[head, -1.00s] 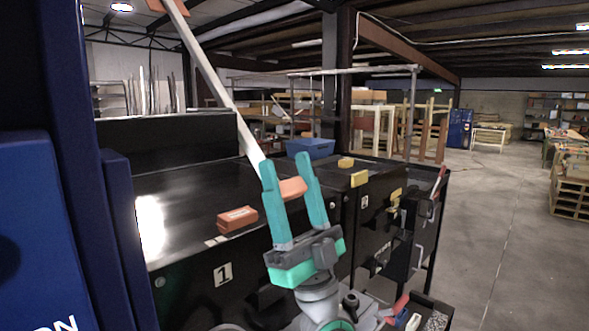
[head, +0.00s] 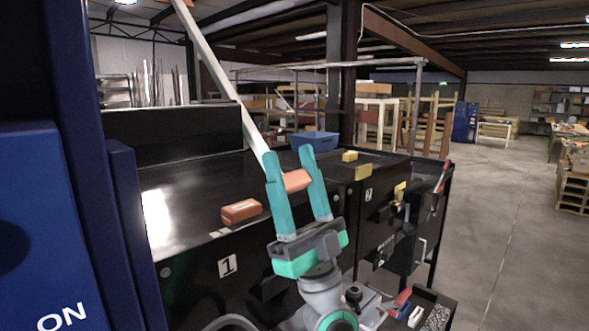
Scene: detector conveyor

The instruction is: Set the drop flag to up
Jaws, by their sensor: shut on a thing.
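My gripper (head: 289,168), with its teal fingers pointing up, is in the middle of the head view. I cannot tell for sure which of these is the drop flag.
A black conveyor housing (head: 190,188) marked 1 lies behind my gripper, with an orange block (head: 241,211) on top. A yellow block (head: 349,156) and blue bin (head: 314,140) sit further back. A blue panel (head: 50,220) fills the left.

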